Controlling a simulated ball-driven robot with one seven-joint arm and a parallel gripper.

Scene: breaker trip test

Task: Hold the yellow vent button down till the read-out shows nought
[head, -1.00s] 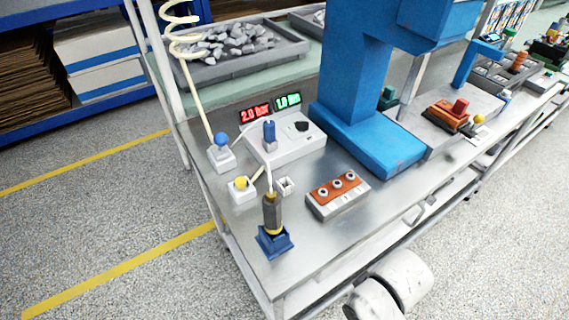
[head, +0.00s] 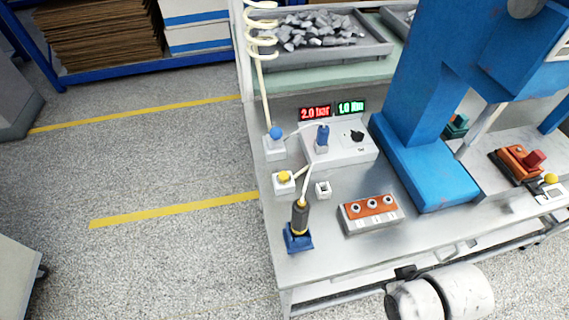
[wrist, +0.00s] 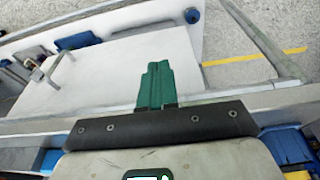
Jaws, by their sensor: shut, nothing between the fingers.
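The yellow vent button (head: 284,176) sits on a small white box at the left side of the bench in the head view. Nothing touches it. The red read-out (head: 314,113) behind it shows 2.0 bar. A green read-out (head: 351,107) beside it shows 1.0 Nm. My gripper (wrist: 155,85) shows in the wrist view, with its green fingers together and nothing between them. It is apart from the button, which I cannot make out in the wrist view. In the head view, only white, rounded parts of my arm show at the bottom, in front of the bench.
A blue knob (head: 276,133) stands behind the button. A screwdriver-like tool (head: 300,215) stands in a blue holder (head: 298,238) in front. A block with several sockets (head: 370,212) lies to the right. A big blue stand (head: 420,120) rises behind it. Floor left of the bench is clear.

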